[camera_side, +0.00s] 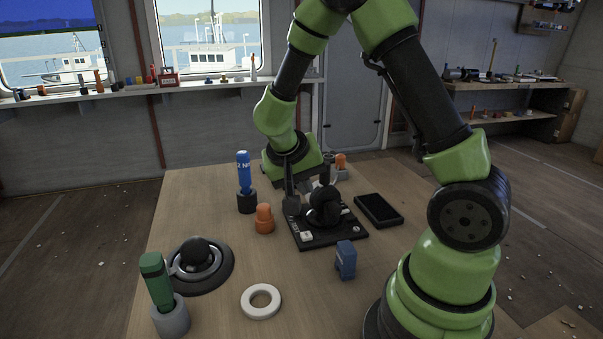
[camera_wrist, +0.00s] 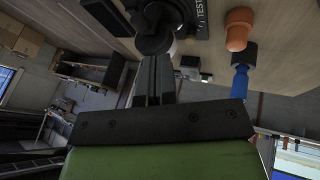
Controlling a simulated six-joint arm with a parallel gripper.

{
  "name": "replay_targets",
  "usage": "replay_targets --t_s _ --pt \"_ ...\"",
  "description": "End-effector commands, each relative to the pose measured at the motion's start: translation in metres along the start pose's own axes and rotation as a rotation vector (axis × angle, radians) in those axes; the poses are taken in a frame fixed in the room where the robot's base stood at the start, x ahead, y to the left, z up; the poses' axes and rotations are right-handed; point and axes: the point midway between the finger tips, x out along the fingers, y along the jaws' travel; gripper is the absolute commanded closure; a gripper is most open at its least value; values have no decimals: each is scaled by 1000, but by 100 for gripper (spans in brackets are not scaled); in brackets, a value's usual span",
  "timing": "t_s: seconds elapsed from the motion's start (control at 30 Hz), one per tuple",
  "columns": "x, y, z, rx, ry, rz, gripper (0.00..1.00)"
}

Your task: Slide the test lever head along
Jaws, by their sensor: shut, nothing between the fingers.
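The test lever unit stands on the wooden table, with a black base plate (camera_side: 345,238) and a dark rounded housing (camera_side: 323,211). Its dark lever head (camera_side: 327,161) stands up above the housing. In the wrist view the dark lever parts (camera_wrist: 155,42) lie just beyond the fingertips, beside a plate lettered TEST (camera_wrist: 202,14). My gripper (camera_side: 291,204) points down at the left side of the unit, shut and empty. It also shows in the wrist view (camera_wrist: 155,60). I cannot tell whether the fingers touch the lever.
An orange knob (camera_side: 264,220) and a blue-handled tool in a black holder (camera_side: 247,203) stand left of the unit. A flat black device (camera_side: 378,209) lies right.

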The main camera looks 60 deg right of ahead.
Motion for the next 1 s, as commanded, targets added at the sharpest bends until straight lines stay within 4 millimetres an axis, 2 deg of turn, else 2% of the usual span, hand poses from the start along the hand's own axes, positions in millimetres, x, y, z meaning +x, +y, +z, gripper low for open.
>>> replay_targets --t_s 0.1,0.27,0.37,0.47,0.6,0.7,0.83,1.0 --pt "-19 1 1 0 3 -3 100" --pt "-29 2 -1 -3 9 -9 100" --pt "-27 -1 -18 -28 60 -52 100" --pt "-22 -6 -52 -97 171 -140 100" --pt "-19 -11 -107 -287 371 -283 100" --pt "-19 -10 -134 -465 492 -365 100" --pt "-16 -1 -152 -728 598 -450 100" --pt "-2 28 -147 -1101 621 -539 100"
